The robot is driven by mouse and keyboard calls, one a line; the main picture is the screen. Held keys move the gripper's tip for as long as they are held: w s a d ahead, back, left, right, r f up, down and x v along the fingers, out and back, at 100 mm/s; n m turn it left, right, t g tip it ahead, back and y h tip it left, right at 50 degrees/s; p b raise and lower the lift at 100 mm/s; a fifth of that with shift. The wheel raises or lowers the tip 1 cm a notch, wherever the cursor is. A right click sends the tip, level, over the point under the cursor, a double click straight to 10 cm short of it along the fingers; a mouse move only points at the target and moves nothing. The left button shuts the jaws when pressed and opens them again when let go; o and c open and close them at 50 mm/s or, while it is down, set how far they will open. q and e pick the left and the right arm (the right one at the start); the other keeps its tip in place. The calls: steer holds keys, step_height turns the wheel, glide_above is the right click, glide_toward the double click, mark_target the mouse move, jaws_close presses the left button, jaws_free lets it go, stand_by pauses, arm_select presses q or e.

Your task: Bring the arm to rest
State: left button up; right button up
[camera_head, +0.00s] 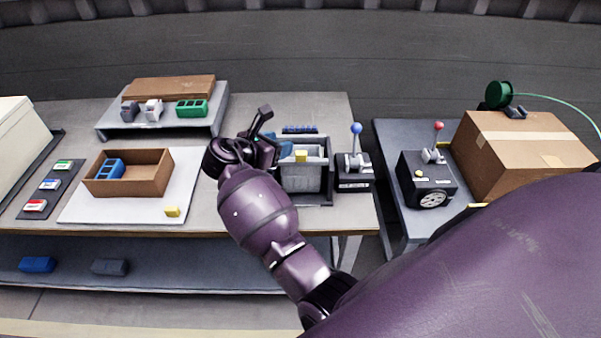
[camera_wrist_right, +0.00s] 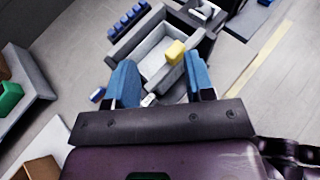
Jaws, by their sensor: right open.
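My right arm reaches in from the lower right in the head view. Its gripper (camera_head: 280,147) is over the table at the left side of a grey bin (camera_head: 316,178). In the right wrist view the two blue fingers of the gripper (camera_wrist_right: 160,65) stand wide apart with nothing held between them. The grey bin (camera_wrist_right: 124,46) lies beyond and below the fingers there. A yellow block (camera_head: 301,155) shows at the bin; in the wrist view the block (camera_wrist_right: 175,52) is by its wall. My left gripper is not in view.
A blue-knobbed lever box (camera_head: 353,180) stands right of the bin. A brown open box (camera_head: 128,188) on a white board (camera_head: 80,211) and a raised grey shelf (camera_head: 160,129) are to the left. A large carton (camera_head: 525,145) and red-knobbed lever box (camera_head: 427,180) are further right.

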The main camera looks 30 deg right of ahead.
stand_by(0.4)
steer(key=s+d+f+m+y, duration=0.3)
steer(key=s+f+m, duration=0.25)
steer(key=s, duration=0.25)
steer(key=s+d+f+m+y, duration=0.35)
steer(key=s+m, duration=0.25)
steer(key=s, duration=0.3)
steer(key=s+a+r+m+y, duration=0.1)
steer(key=s+a+m+y, duration=0.3)
steer(key=s, duration=0.5)
steer(key=s+a+r+m+y, duration=0.1)
steer(key=s+a+m+y, duration=0.1)
steer(key=s+m, duration=0.5)
steer(key=w+f+n+t, duration=0.2)
steer(key=w+f+t, duration=0.4)
steer(key=f, duration=0.4)
steer(key=shift+w+f+t, duration=0.3)
steer(key=shift+f+t, duration=0.1)
steer(key=shift+t, duration=0.5)
